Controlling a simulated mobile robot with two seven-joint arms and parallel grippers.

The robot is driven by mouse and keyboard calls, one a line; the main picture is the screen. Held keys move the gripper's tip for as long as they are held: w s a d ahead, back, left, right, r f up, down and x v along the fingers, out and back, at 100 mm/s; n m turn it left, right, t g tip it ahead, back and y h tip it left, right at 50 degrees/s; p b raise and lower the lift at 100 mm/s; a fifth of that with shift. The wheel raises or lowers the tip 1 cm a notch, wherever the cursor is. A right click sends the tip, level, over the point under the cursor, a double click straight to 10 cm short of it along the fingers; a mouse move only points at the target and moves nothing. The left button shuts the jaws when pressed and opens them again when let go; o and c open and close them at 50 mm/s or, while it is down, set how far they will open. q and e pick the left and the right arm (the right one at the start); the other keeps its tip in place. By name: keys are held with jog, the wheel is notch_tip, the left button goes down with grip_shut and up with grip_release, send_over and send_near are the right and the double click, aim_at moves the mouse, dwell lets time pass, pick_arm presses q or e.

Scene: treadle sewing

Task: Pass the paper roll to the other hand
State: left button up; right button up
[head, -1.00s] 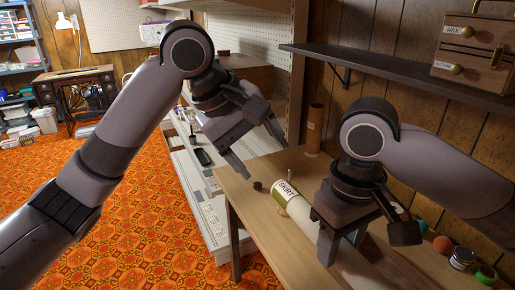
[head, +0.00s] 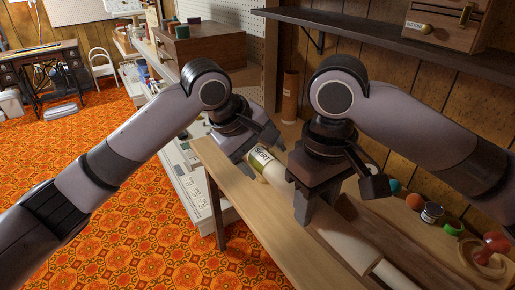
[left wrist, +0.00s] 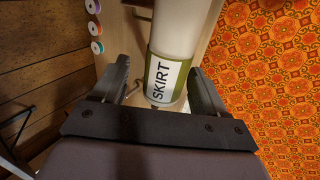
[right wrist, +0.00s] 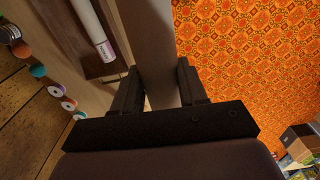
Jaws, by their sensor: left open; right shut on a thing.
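The paper roll (head: 277,171) is a long pale tube with a green band and a white label reading SKIRT at its far end. My right gripper (head: 306,205) is shut on its middle; in the right wrist view the roll (right wrist: 152,50) runs between the fingers (right wrist: 160,92). My left gripper (head: 250,158) is open at the labelled end. In the left wrist view its fingers (left wrist: 160,85) stand on both sides of the labelled end of the roll (left wrist: 168,75), with a gap visible at each side.
The wooden table (head: 240,192) lies below, its left part clear. Another pale roll (head: 395,278) lies in a wooden tray at the right. Several small coloured items, including a tape roll (head: 431,211), line the wall side. A brown tube (head: 290,95) stands behind; a dark shelf (head: 350,28) hangs above.

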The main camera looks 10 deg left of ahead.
pick_arm(q)
jog(key=c, duration=1.2)
jog(key=shift+o, duration=0.2)
pick_arm(e)
jog(key=o, duration=1.1)
jog(key=shift+o, duration=0.2)
jog(key=shift+r, duration=0.1)
notch_tip(320, 180, up, 12)
